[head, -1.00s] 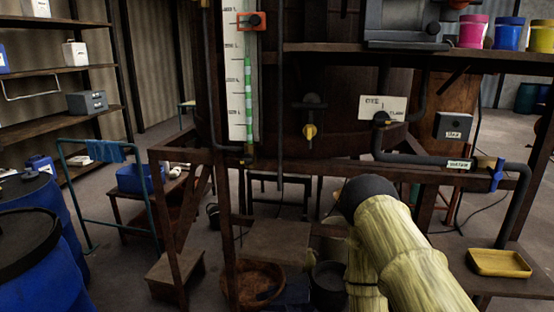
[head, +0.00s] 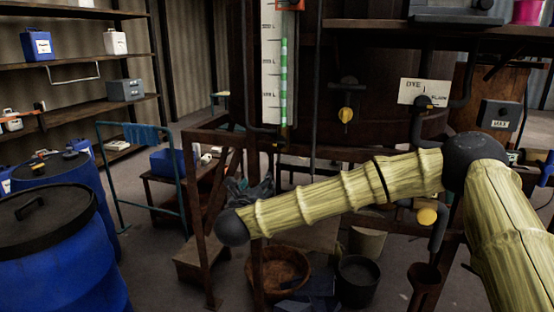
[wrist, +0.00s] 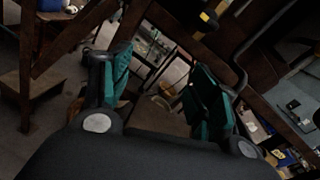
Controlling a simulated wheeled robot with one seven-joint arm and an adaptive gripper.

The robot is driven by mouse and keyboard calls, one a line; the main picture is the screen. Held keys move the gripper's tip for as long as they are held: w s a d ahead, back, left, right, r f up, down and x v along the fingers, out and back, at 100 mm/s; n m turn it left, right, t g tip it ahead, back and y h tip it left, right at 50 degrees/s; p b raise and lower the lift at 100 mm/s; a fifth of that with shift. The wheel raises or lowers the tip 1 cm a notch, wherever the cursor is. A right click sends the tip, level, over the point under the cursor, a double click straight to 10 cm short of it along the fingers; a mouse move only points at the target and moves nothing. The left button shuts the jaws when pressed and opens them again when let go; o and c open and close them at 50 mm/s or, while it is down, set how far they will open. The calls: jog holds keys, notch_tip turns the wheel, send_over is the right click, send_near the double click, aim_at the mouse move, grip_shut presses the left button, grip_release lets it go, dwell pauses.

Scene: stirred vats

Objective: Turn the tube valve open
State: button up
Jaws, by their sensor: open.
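A clear level tube (head: 283,80) with green and white bands stands by a white scale at the vat's front. An orange-red fitting (head: 290,4) sits at its top, cut by the frame edge. A dark valve with a yellow handle (head: 346,114) is on the vat right of the tube; I cannot tell which fitting is the tube valve. My gripper (wrist: 162,88) is open and empty in the wrist view, its teal-padded fingers wide apart. A yellow-tipped dark part (wrist: 208,18) shows beyond them at the top.
A yellow knob (head: 427,215) on a pipe is below my arm. Blue drums (head: 62,255) and a teal rail (head: 110,180) stand left. The wooden frame post (head: 200,200) is close to my arm. A bowl and bucket (head: 358,280) are underneath.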

aim_at(278, 144)
notch_tip(278, 144, up, 9)
jog(key=w+d+m+h, duration=0.2)
jog(key=d+m+h, duration=0.1)
jog(key=m, duration=0.3)
jog(key=x, duration=0.3)
jog(key=p+x, duration=0.1)
jog(key=x, duration=0.3)
jog(key=p+x, duration=0.1)
jog(key=x, duration=0.2)
jog(key=shift+w+a+f, duration=0.15)
jog(key=shift+w+f, duration=0.15)
jog(key=shift+f, duration=0.05)
jog(key=c, duration=1)
jog(key=shift+a, duration=0.1)
